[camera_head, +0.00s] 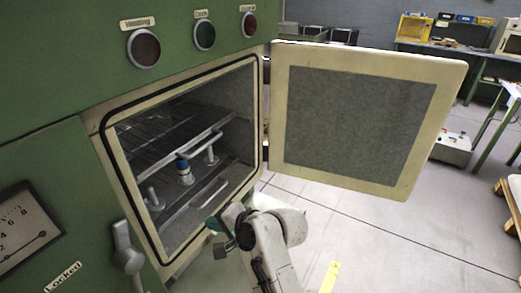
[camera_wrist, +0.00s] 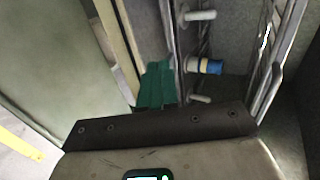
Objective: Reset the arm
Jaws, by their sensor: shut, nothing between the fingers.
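My gripper (camera_head: 216,224) is at the lower front of the open chamber, by its sill, with green fingertips. In the wrist view the green fingers (camera_wrist: 156,86) are together and hold nothing. A small white and blue cylinder (camera_head: 184,172) stands inside the chamber, ahead of my gripper and apart from it. It also shows in the wrist view (camera_wrist: 206,66), to the right of the fingers.
The green machine's door (camera_head: 345,118) stands wide open to the right of the chamber. A wire rack (camera_head: 170,140) and white-topped posts (camera_head: 211,156) are inside. A locking handle (camera_head: 126,250) is at the lower left. Open floor (camera_head: 400,235) lies to the right.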

